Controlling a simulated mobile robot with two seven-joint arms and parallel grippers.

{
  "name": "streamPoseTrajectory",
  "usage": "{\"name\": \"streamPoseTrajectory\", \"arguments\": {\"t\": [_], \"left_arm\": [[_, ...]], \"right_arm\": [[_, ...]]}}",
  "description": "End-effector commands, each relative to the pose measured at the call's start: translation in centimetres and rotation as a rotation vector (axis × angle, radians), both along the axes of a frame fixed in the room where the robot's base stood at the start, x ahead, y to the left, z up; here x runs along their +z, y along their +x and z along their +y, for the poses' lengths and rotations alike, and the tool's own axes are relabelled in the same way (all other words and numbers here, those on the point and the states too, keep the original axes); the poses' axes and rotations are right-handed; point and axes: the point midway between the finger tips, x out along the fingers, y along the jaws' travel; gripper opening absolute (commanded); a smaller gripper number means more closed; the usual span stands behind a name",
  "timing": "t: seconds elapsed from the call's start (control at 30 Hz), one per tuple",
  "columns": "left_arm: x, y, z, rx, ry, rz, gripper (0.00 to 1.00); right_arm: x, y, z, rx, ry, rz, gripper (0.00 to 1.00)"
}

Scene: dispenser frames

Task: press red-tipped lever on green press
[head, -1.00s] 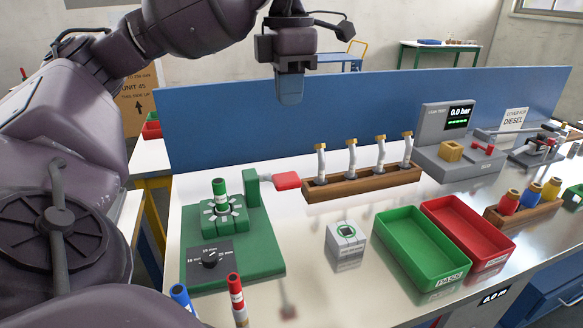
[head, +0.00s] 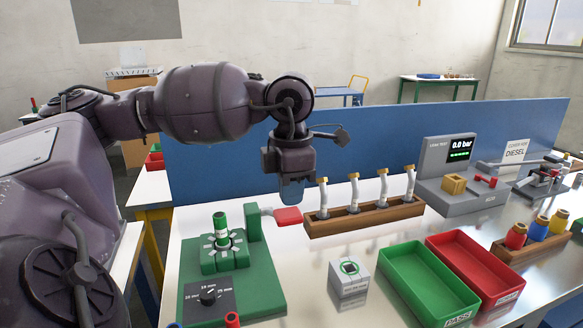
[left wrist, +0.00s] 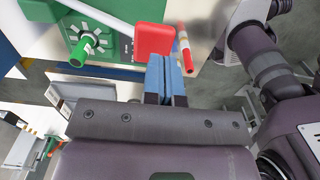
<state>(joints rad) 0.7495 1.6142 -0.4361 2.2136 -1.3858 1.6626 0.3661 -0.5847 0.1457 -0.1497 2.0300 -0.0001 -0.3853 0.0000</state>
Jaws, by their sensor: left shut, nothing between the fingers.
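The green press (head: 228,285) stands at the left of the bench. A green cylinder (head: 222,229) stands upright in its round jaw fixture. The red-tipped lever (head: 288,215) sticks out to the right from the press's post. In the left wrist view the red tip (left wrist: 154,41) lies just beyond my fingertips. My left gripper (head: 294,194) points down, shut and empty, above the red tip. Its blue fingers (left wrist: 166,62) are pressed together. Whether they touch the tip I cannot tell. My right gripper is not in view.
A grey cube (head: 348,278), a green tray (head: 405,263) and a red tray (head: 455,248) stand to the right. A leak tester (head: 462,197) is further back. A blue panel (head: 230,150) closes the bench's rear.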

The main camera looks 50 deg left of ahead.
Motion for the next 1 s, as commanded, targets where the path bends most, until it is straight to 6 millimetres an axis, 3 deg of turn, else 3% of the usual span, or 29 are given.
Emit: {"name": "streamPoseTrajectory", "arguments": {"t": [0.2, 0.77, 1.0], "left_arm": [[-2.0, 0.0, 0.0, -0.001, 0.000, 0.001, 0.00], [-2.6, 0.0, 0.0, 0.000, 0.000, 0.001, 0.00], [-4.2, 0.4, -0.1, -0.001, 0.000, 0.004, 0.00]], "right_arm": [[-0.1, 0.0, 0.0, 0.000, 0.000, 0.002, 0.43], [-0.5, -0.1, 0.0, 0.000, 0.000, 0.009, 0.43], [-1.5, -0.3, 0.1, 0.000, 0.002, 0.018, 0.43]]}}
